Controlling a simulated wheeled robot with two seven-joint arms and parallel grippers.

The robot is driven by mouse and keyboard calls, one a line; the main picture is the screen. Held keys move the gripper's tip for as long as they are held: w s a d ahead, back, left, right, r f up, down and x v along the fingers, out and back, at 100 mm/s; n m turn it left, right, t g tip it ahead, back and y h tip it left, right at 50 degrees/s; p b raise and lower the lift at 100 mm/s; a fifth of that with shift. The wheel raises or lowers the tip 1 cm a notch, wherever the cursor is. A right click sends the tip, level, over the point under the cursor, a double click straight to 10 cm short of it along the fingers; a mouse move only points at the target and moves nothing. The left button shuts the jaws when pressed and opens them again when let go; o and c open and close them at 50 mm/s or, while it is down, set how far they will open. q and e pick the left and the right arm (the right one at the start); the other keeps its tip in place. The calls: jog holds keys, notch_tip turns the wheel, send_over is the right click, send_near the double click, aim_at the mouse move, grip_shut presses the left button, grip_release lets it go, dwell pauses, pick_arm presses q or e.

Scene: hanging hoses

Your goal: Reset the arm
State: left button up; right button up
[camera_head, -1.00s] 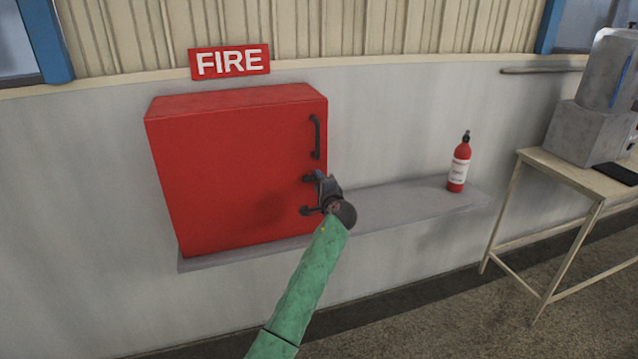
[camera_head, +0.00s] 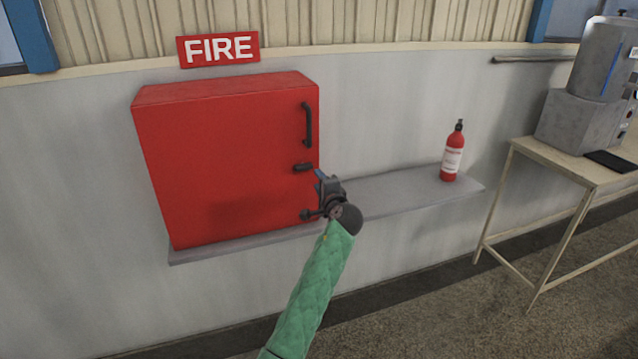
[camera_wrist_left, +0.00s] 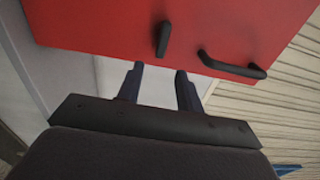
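My left gripper (camera_head: 320,180) is in front of the lower right edge of the red cabinet (camera_head: 225,165) in the head view. It is just below and right of a short black latch (camera_head: 303,168) on the door, apart from it. In the left wrist view the fingers (camera_wrist_left: 160,76) stand apart with nothing between them. The latch (camera_wrist_left: 163,38) and the long black handle (camera_wrist_left: 231,66) are beyond them on the red door (camera_wrist_left: 110,25). The cabinet door is shut. My right gripper is not in view.
The cabinet stands on a grey ledge (camera_head: 395,190) along the wall. A red fire extinguisher (camera_head: 452,155) stands upright on the ledge to the right. A table (camera_head: 560,160) with a grey machine (camera_head: 585,110) is farther right. A FIRE sign (camera_head: 218,49) hangs above.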

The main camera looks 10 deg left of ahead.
pick_arm(q)
jog(key=s+d+f+n+g+h, duration=0.2)
jog(key=s+f+n+g+h, duration=0.15)
jog(key=s+f, duration=0.6)
jog(key=s+d+f+n+g+h, duration=0.25)
jog(key=s+f+h, duration=0.2)
jog(key=f, duration=0.95)
jog(key=s+d+f+n+g+h, duration=0.2)
jog(key=s+d+f+n+h, duration=0.1)
jog(key=s+f, duration=0.65)
jog(key=s+f+g, duration=0.2)
jog(key=s+f, duration=0.5)
jog(key=s, duration=0.5)
jog(key=s+a+f+g, duration=0.1)
jog(key=s+f, duration=0.7)
jog(key=s, duration=0.4)
jog(key=s+a+f+g, duration=0.1)
jog(key=s+f+g, duration=0.1)
jog(key=s+f, duration=0.6)
jog(key=s, duration=0.3)
jog(key=shift+s+g, duration=0.3)
jog(key=shift+s, duration=0.1)
jog(key=shift+a+f, duration=0.1)
